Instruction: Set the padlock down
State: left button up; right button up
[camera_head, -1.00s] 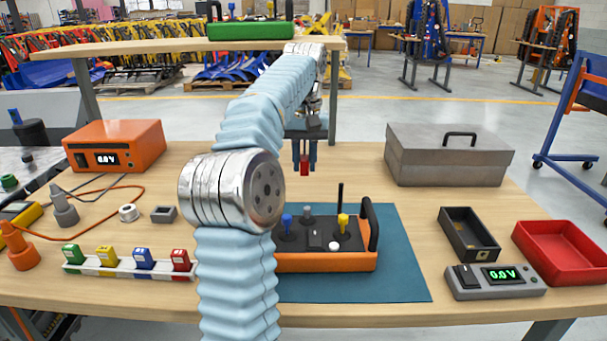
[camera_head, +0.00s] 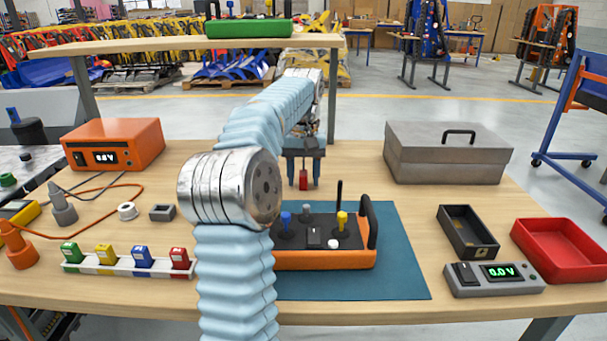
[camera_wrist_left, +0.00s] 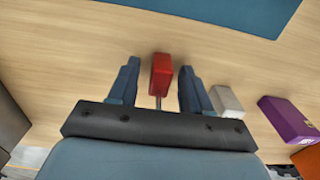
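The red padlock (camera_head: 303,181) is on the bare wood just behind the blue mat, and it looks upright. In the left wrist view the padlock (camera_wrist_left: 160,75) sits between the fingers, with its shackle towards the palm. My left gripper (camera_head: 303,178) is around it and open, with a gap on each side between finger and padlock. The same gripper (camera_wrist_left: 158,85) shows its two blue fingers apart in the left wrist view. My right gripper is in no view.
An orange control box with joysticks (camera_head: 325,260) stands on the blue mat (camera_head: 400,270) in front of the padlock. A grey toolbox (camera_head: 445,160) stands to the right. A pale block (camera_wrist_left: 227,103) and a purple box (camera_wrist_left: 288,120) lie beside the gripper in the wrist view.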

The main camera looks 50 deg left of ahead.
aim_at(304, 173)
pick_arm(q)
jog(key=shift+r, duration=3.9)
